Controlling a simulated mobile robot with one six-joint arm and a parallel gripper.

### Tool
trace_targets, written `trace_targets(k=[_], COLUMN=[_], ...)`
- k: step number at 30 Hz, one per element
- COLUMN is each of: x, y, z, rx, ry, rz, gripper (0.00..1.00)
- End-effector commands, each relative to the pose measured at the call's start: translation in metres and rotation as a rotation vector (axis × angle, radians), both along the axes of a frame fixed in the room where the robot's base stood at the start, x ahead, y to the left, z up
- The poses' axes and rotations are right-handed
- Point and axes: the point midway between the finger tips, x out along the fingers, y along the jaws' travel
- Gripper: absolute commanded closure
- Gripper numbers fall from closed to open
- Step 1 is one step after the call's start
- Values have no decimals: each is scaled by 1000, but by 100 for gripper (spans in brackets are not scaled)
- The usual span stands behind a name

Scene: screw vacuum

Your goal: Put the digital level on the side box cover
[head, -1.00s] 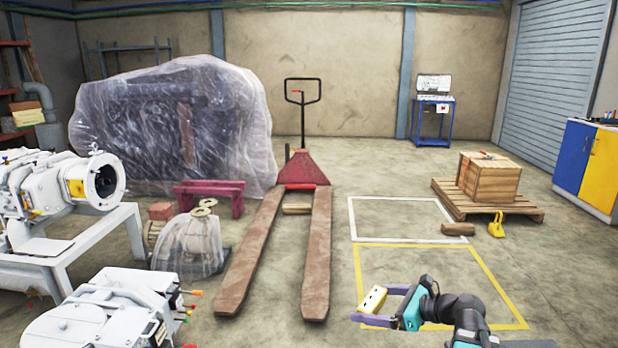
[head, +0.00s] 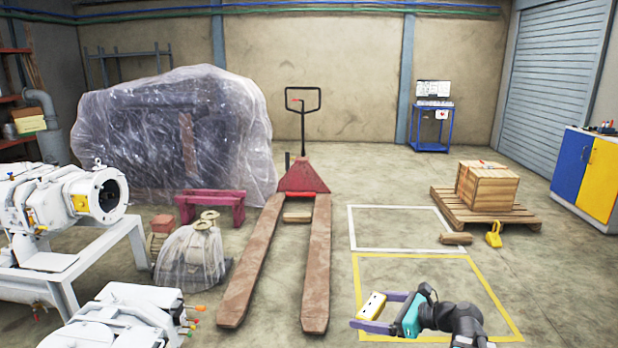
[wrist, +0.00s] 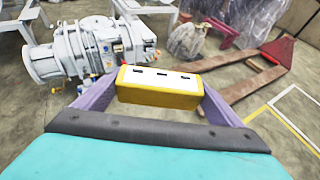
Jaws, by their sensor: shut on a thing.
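The digital level (head: 372,306) is a yellow block with a white top face and small dark slots. It also shows in the wrist view (wrist: 158,88), between the two purple fingers. My gripper (head: 374,310) is shut on it and holds it in the air over the yellow floor square. A white machine with a round open flange (head: 105,196) stands on a frame at the left. A second white machine (head: 125,318) with coloured levers is at the lower left. I cannot tell for sure which surface is the side box cover.
A pallet jack (head: 303,180) with two long forks (head: 255,255) lies between my gripper and the machines. A plastic-wrapped item (head: 190,258) sits left of the forks. A wooden crate (head: 488,186) stands on a pallet (head: 515,217) at the right. The floor inside the white outline (head: 400,207) is clear.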

Motion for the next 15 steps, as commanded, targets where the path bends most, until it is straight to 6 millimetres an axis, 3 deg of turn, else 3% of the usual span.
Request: trace_targets(k=[11, 15], x=[0, 2], y=[-1, -10], z=[0, 0], rx=[1, 1], ry=[-1, 0], rz=[0, -2], gripper=[43, 43])
